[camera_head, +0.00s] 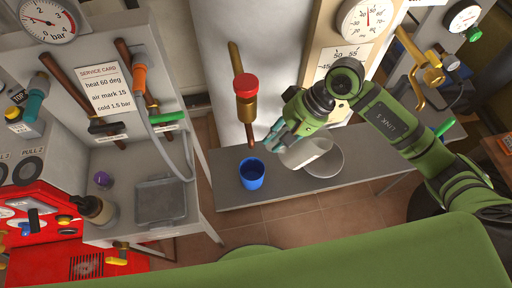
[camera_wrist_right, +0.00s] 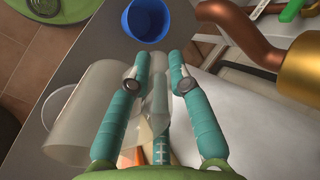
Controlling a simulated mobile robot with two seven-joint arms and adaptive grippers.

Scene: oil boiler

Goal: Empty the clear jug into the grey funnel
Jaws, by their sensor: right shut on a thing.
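The clear jug (camera_head: 299,153) is off-white and see-through in the head view, tipped well over towards the right. My right gripper (camera_head: 282,140) is at its left end. In the right wrist view my right gripper (camera_wrist_right: 160,75) has its teal fingers around a thin clear part of the jug (camera_wrist_right: 100,100), whose body lies left of them. A pale grey round vessel with a wide rim, seemingly the grey funnel (camera_head: 330,163), is under and right of the jug. Its lower part is hidden, and I cannot make out any liquid. My left gripper is not in view.
A blue cup (camera_head: 251,174) stands on the grey bench (camera_head: 231,195), left of the gripper. A side table with a grey tray (camera_head: 161,202) and a hose (camera_head: 165,145) is at the left.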

